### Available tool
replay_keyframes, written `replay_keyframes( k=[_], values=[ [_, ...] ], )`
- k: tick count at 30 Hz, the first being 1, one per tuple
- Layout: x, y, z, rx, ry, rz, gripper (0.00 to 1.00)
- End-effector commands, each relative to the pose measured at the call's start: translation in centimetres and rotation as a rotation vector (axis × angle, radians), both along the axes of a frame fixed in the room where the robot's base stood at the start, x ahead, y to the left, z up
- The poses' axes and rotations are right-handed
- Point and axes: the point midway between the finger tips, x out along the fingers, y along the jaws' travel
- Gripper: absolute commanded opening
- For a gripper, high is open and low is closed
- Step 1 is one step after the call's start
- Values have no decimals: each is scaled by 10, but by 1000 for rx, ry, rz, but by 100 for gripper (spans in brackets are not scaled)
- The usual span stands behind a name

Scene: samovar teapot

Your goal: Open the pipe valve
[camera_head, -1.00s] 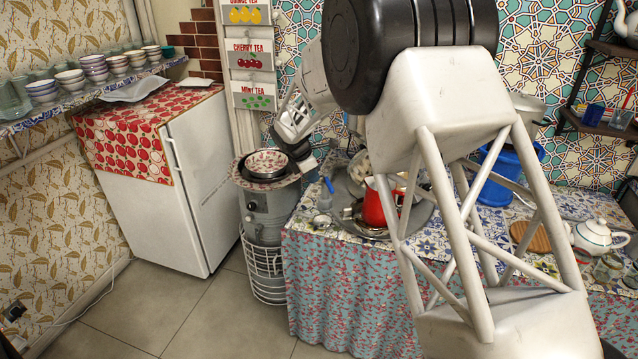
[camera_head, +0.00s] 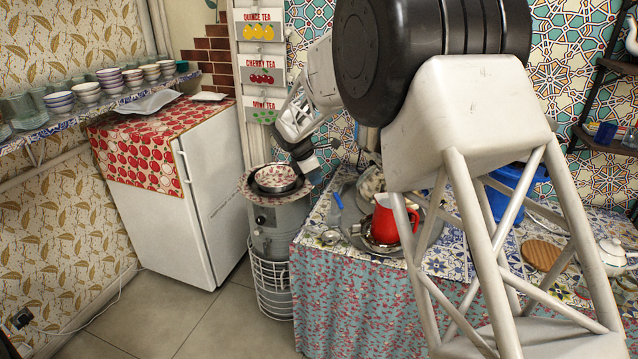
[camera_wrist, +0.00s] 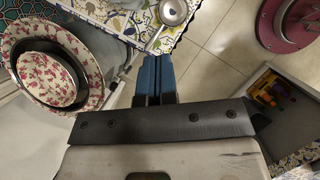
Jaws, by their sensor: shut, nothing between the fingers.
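A grey metal samovar (camera_head: 283,229) stands on the floor left of the patterned table, with a floral bowl (camera_head: 276,177) on its top. A small dark fitting (camera_head: 262,220) shows on its front; I cannot tell whether this is the pipe valve or how it is turned. My gripper (camera_head: 309,168) is at the right edge of the samovar's top in the head view, its tips hard to make out. In the wrist view my gripper's blue fingers (camera_wrist: 154,73) are together and empty, to the right of the floral bowl (camera_wrist: 42,77) and apart from it.
The table (camera_head: 345,257) right of the samovar holds a red jug (camera_head: 391,222) and a blue-tipped bottle (camera_head: 336,198). A white fridge (camera_head: 185,205) stands left. A white wire basket (camera_head: 271,285) surrounds the samovar's lower part. Open tiled floor (camera_head: 180,315) lies in front.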

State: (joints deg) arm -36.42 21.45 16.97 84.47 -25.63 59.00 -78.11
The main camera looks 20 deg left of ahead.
Motion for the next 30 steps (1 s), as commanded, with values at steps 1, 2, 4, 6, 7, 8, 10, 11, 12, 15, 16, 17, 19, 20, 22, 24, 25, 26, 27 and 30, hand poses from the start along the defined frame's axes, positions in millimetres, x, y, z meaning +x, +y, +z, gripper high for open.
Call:
replay_keyframes(
  k=[1, 2, 4, 6, 7, 8, 10, 11, 12, 15, 16, 17, 19, 20, 22, 24, 25, 26, 27, 30],
  values=[
    [-1, 5, -1, 0, 0, -17, 0],
    [-1, 7, -1, -1, 1, -33, 0],
    [-1, 14, 0, 0, 1, -71, 0],
    [-2, 19, 0, -1, 1, -103, 0],
    [-2, 20, -1, 0, 1, -111, 0],
    [-3, 20, -1, 0, 0, -118, 0],
    [-3, 20, -1, 0, 0, -121, 0],
    [-3, 20, -1, 0, 1, -120, 0],
    [-3, 20, -1, 0, 1, -120, 0],
    [-3, 20, -1, 0, 1, -119, 0],
    [-3, 20, -1, 0, 1, -119, 0],
    [-3, 20, -1, 0, 1, -119, 0],
    [-2, 20, -2, 0, 1, -119, 0],
    [-2, 19, -3, 0, 1, -119, 0],
    [-2, 19, -5, -2, 1, -119, 0],
    [-1, 17, -9, -2, 1, -118, 0],
    [0, 16, -11, -2, 1, -118, 0],
    [0, 16, -14, -3, 2, -119, 0],
    [1, 15, -17, -2, 1, -118, 0],
    [3, 11, -28, -2, 1, -118, 0]
  ],
)
